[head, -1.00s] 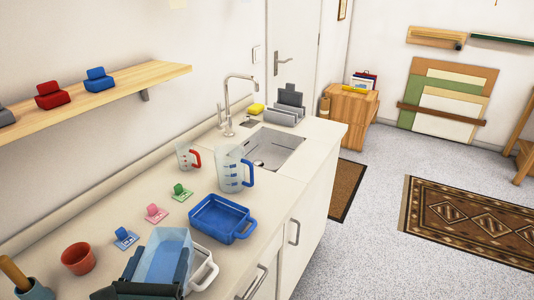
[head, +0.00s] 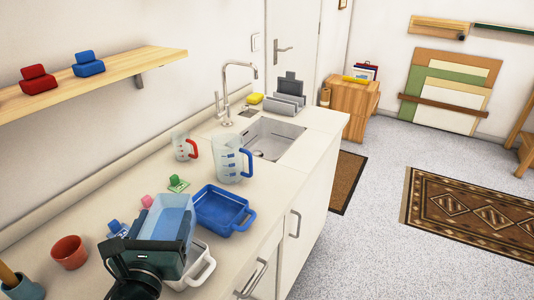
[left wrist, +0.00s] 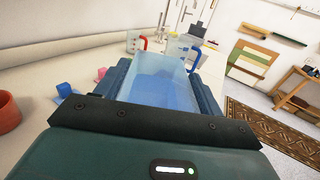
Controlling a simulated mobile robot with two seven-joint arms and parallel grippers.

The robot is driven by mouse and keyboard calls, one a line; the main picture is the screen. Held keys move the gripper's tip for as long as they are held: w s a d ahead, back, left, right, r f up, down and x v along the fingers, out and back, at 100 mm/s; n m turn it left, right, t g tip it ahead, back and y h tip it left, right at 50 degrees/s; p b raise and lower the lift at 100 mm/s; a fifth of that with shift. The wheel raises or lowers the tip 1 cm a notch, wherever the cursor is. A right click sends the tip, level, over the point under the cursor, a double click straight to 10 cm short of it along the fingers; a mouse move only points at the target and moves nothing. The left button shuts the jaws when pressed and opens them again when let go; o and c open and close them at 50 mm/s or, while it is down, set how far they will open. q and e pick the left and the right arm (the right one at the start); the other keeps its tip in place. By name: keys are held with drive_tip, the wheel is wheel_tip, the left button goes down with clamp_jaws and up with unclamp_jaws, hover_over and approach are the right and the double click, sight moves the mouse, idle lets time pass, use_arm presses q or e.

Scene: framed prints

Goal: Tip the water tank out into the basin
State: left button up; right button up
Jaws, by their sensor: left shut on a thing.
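The water tank (head: 168,222) is a clear, bluish open box with blue water in it. My left gripper (head: 160,242) is shut on it, with a finger along each side, and holds it roughly level above the counter. In the left wrist view the tank (left wrist: 160,82) lies between the two dark fingers. The sink basin (head: 285,134) is sunk in the counter farther off, beyond the jugs. A blue tub with handles (head: 246,226) stands just right of the tank. A white-handled tub (head: 203,272) is partly hidden below the tank. My right gripper is not in view.
A large blue-handled jug (head: 230,160) and a small red-handled jug (head: 182,147) stand between tank and sink. The tap (head: 227,95) rises behind the sink. A terracotta pot (head: 69,252) and small coloured blocks on cards stand left. A shelf (head: 115,82) juts from the wall.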

use_arm(q)
drive_tip(key=shift+r, duration=0.1)
drive_tip(key=s+p, duration=0.2)
drive_tip(key=s, duration=0.1)
drive_tip(key=shift+s, duration=0.25)
drive_tip(key=shift+s+p, duration=0.3)
drive_tip(key=shift+s, duration=0.1)
drive_tip(key=shift+d+f, duration=0.1)
drive_tip(key=shift+f, duration=0.1)
